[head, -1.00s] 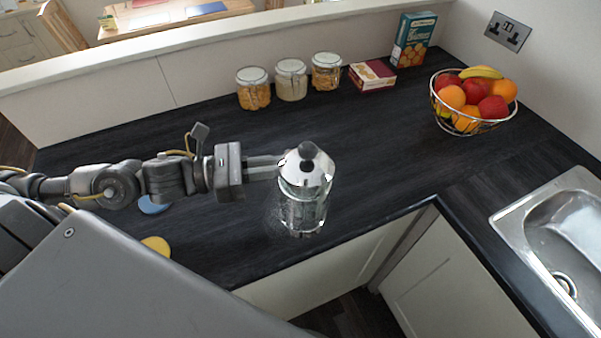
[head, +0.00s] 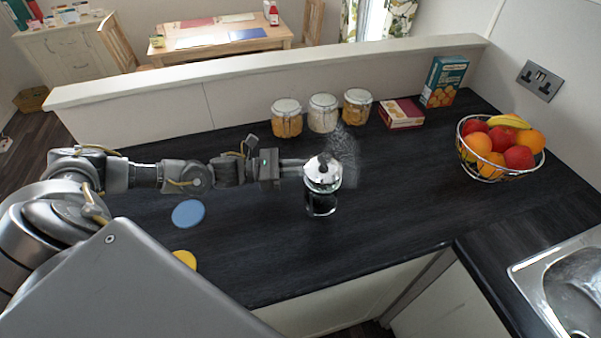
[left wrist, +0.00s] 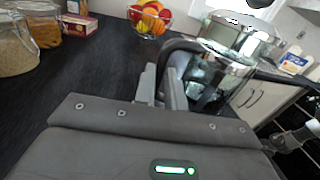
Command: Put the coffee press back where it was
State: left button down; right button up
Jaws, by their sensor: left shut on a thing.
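The coffee press (head: 321,187) is a glass beaker with a shiny metal lid and a dark knob. It is upright over the middle of the dark worktop (head: 400,215). My left gripper (head: 303,168) reaches in from the left and is shut on the press's handle side. In the left wrist view the fingers (left wrist: 170,85) close on the dark handle, and the press (left wrist: 225,60) fills the upper right. I cannot tell whether its base touches the worktop. My right gripper is not in view.
Three lidded jars (head: 322,114), a red box (head: 401,114) and a blue box (head: 443,82) stand along the back wall. A fruit bowl (head: 500,150) is at the right, near the sink (head: 570,290). A blue disc (head: 188,213) and a yellow disc (head: 185,259) lie at the left.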

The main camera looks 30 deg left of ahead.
pick_arm(q)
notch_tip(320, 180, down, 2)
jog(key=shift+w+f+p, duration=0.15)
jog(key=shift+p, duration=0.8)
jog(key=shift+a+f, duration=0.1)
jog(key=shift+f, duration=0.4)
jog(key=c, duration=1.5)
grip_release()
jog(key=shift+f, duration=0.1)
jog(key=b+v, duration=0.4)
jog(key=v, duration=0.7)
jog(key=shift+f, duration=0.15)
jog(key=shift+s+a+b, duration=0.35)
jog(key=shift+s, duration=0.05)
jog(key=shift+r, duration=0.2)
